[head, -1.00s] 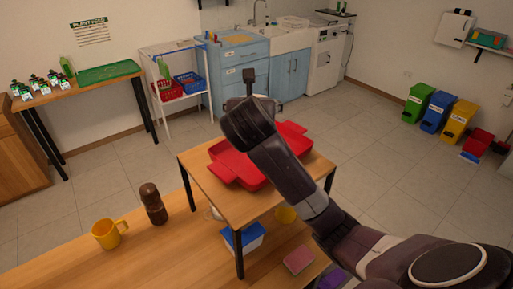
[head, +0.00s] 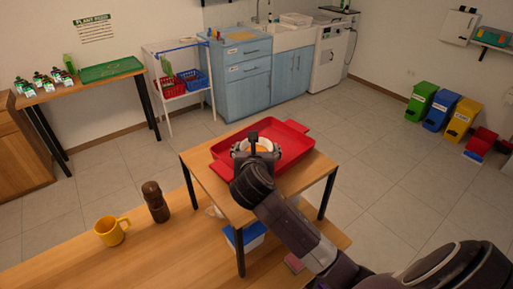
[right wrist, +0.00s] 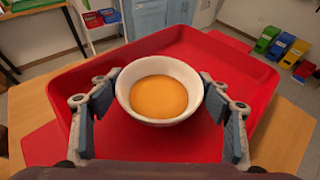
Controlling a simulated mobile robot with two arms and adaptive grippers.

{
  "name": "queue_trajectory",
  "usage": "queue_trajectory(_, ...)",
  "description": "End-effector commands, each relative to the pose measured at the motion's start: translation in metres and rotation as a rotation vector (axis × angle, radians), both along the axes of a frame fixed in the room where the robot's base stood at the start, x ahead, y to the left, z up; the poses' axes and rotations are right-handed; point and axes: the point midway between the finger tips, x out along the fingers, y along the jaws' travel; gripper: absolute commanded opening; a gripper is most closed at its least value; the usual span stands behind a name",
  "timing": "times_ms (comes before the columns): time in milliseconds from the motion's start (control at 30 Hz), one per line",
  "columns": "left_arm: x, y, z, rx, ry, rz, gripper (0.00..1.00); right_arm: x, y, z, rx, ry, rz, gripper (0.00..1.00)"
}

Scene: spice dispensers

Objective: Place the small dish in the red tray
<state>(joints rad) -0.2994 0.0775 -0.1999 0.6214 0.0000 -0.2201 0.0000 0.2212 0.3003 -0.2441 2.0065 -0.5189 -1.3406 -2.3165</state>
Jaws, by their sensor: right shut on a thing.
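My right gripper (head: 256,146) is shut on the small dish (right wrist: 159,108), a round white bowl with orange contents. In the right wrist view the finger pads press on its left and right sides, and it looks level. The dish also shows in the head view (head: 270,149), partly covered by my gripper. It is over the red tray (head: 290,130), within its walls as seen; I cannot tell whether it touches the tray floor. The tray sits on the small raised wooden table. My left gripper is not in view.
The raised table (head: 205,180) stands over a wooden counter (head: 150,255). A yellow mug (head: 110,233) and a brown grinder (head: 155,203) stand left of it. A blue and white box (head: 246,238) is under it. The tray floor around the dish looks clear.

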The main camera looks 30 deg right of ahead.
Motion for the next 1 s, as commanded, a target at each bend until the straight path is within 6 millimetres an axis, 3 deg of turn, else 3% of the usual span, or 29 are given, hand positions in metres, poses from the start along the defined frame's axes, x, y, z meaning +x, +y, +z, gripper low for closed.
queue_trajectory(267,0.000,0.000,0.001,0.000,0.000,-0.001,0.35,0.000,0.000,0.000,-0.001,-0.001,-0.001,0.42)
queue_trajectory(733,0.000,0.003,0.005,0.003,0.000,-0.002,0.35,-0.002,0.000,-0.018,0.001,0.012,-0.001,0.42)
queue_trajectory(767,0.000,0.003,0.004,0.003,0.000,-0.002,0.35,-0.002,0.000,-0.019,0.001,0.015,-0.001,0.71)
queue_trajectory(900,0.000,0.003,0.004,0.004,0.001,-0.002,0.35,-0.002,0.001,-0.021,0.004,0.019,0.000,0.87)
queue_trajectory(1000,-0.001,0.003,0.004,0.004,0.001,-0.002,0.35,-0.002,0.002,-0.022,0.005,0.020,0.001,0.88)
